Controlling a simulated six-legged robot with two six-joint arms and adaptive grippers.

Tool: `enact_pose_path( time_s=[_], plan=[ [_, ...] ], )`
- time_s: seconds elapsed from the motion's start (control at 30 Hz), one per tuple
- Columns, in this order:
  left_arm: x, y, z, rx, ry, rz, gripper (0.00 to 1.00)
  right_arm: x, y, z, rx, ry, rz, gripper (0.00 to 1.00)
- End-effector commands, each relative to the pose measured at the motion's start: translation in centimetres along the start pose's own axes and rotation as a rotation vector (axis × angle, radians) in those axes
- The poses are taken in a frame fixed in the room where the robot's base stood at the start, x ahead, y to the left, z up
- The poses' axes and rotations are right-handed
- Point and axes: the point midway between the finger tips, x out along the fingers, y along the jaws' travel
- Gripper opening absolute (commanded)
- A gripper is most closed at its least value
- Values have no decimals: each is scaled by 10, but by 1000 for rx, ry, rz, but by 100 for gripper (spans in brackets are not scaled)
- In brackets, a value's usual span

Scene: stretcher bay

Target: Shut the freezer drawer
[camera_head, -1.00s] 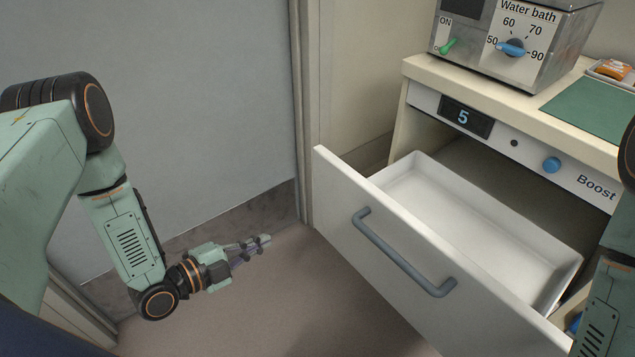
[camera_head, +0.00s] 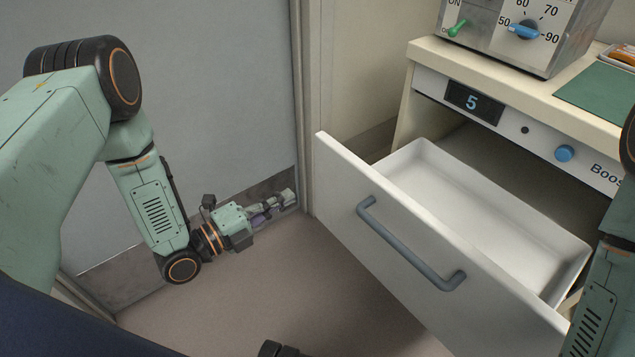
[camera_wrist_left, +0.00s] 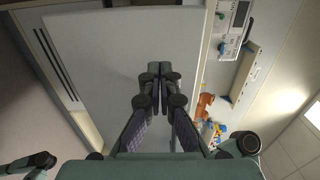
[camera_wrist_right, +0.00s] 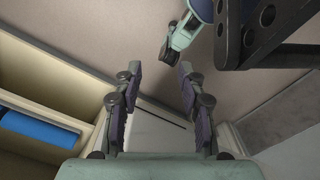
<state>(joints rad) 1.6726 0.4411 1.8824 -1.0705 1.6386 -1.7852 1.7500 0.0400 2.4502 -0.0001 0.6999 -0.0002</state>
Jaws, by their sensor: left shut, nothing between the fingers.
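The freezer drawer (camera_head: 335,170) is pulled out, with its white front panel standing clear of the cabinet. A grey bar handle (camera_head: 410,245) runs across that front. The white tray inside (camera_head: 500,225) looks empty. My left gripper (camera_head: 287,197) is shut and empty, to the left of the drawer front and apart from it in the picture. Its closed fingers also show in the left wrist view (camera_wrist_left: 153,82). My right gripper (camera_wrist_right: 162,72) is open and empty in the right wrist view. Its fingertips are not visible in the head view, where only my right arm shows at the right edge.
The water bath (camera_head: 520,35) and a green mat (camera_head: 603,95) are on the cream top. A grey wall panel is behind my left arm; the floor before the drawer shows clear.

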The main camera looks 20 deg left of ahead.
Motion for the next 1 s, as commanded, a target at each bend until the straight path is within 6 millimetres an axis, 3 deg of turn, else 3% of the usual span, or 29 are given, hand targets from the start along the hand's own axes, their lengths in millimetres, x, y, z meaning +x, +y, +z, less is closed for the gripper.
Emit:
enact_pose_path(
  time_s=[0.3,0.5,1.0],
  plan=[
    [62,2,2,3,4,-2,0,23,0,0,0,0,0,40],
    [86,1,2,1,2,-1,0,32,0,0,0,0,0,40],
    [95,0,3,-1,-1,0,0,33,0,0,0,0,0,40]
  ],
)
